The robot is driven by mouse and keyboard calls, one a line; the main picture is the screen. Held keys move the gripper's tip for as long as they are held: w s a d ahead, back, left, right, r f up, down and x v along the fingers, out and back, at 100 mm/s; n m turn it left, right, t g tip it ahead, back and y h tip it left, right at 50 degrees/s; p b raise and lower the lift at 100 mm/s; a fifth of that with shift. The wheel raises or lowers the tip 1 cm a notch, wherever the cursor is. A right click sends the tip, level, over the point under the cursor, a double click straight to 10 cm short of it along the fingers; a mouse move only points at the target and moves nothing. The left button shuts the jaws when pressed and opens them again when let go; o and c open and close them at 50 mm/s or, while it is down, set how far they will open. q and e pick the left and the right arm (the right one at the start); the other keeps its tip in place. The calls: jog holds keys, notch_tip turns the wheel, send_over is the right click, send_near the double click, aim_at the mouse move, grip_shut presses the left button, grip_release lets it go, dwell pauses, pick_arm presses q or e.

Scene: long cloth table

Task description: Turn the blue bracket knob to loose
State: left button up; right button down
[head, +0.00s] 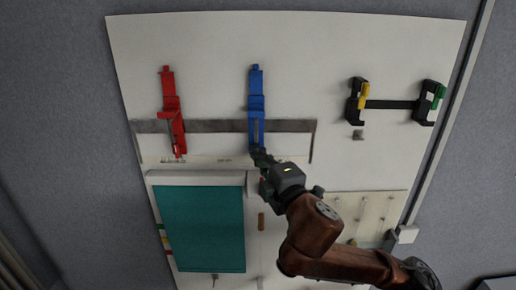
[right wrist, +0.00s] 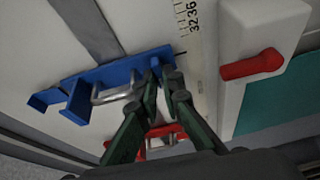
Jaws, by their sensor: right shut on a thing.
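The blue bracket (head: 256,100) is mounted on the white board, over a grey metal strip. It also shows in the right wrist view (right wrist: 118,72), with a metal loop along it. My right gripper (head: 258,152) is at the lower end of the blue bracket. In the right wrist view its fingertips (right wrist: 164,84) close on the knob at the bracket's end. The fingers mostly hide the knob, so its turn position cannot be told. My left gripper is not in view.
A red bracket (head: 172,108) is on the board left of the blue one. A teal panel (head: 200,225) with a white top edge lies below. A red handle (right wrist: 252,65) sticks out close to the right of my fingers. Black clamps (head: 357,100) are at the upper right.

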jog(key=shift+n, duration=0.3)
jog(key=c, duration=2.1)
grip_release()
jog(key=shift+v, duration=3.95)
